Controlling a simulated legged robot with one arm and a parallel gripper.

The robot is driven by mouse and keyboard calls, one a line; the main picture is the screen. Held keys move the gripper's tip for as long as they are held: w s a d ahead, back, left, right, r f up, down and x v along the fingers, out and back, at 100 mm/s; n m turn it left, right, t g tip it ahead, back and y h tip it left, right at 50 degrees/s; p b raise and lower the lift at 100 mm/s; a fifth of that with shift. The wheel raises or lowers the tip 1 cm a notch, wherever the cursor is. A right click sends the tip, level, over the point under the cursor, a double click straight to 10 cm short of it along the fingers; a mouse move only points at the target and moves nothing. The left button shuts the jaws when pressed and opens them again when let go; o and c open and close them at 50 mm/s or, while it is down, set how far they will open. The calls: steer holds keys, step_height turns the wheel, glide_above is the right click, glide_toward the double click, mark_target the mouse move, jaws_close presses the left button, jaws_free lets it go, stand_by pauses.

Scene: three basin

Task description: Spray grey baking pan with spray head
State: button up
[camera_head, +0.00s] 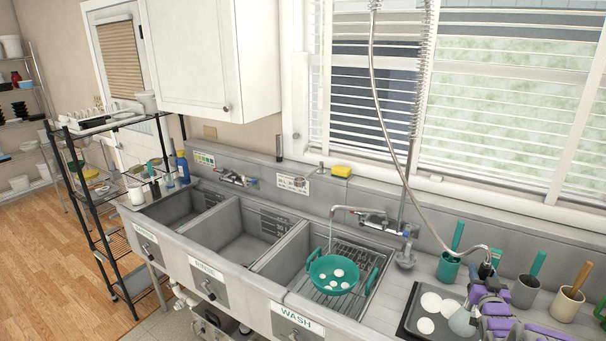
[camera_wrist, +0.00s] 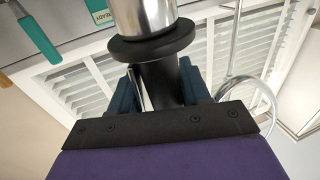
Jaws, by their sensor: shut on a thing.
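The grey baking pan (camera_head: 410,322) lies on the counter at the lower right of the head view, with white round spots on it. My gripper (camera_head: 481,290) is just right of and above the pan. It is shut on the spray head (camera_head: 486,270), whose hose rises from it. In the wrist view, the spray head (camera_wrist: 152,18) shows a silver end, a black collar and a black body between the dark fingers of my gripper (camera_wrist: 160,95). My purple arm hides the pan's right part.
A teal colander (camera_head: 333,288) with white spots sits over the wash basin (camera_head: 290,262). The faucet (camera_head: 375,217) stands behind it. Cups with utensils, including a teal cup (camera_head: 448,266) and a cream cup (camera_head: 567,304), stand behind and right of the pan. The other two basins look empty.

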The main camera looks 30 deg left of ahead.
steer(key=shift+s+a, duration=0.15)
steer(key=shift+a, duration=0.45)
steer(key=s+d+p, duration=0.1)
steer(key=s+d, duration=0.4)
steer(key=d, duration=0.5)
steer(key=shift+d+p, duration=0.25)
steer(key=shift+p, duration=0.05)
steer(key=shift+a+r, duration=0.1)
steer(key=shift+r, duration=0.05)
steer(key=shift+a, duration=0.4)
steer(key=shift+s+a+b, duration=0.15)
steer(key=shift+a+b, duration=0.3)
steer(key=shift+a, duration=2.45)
steer(key=shift+d, duration=0.1)
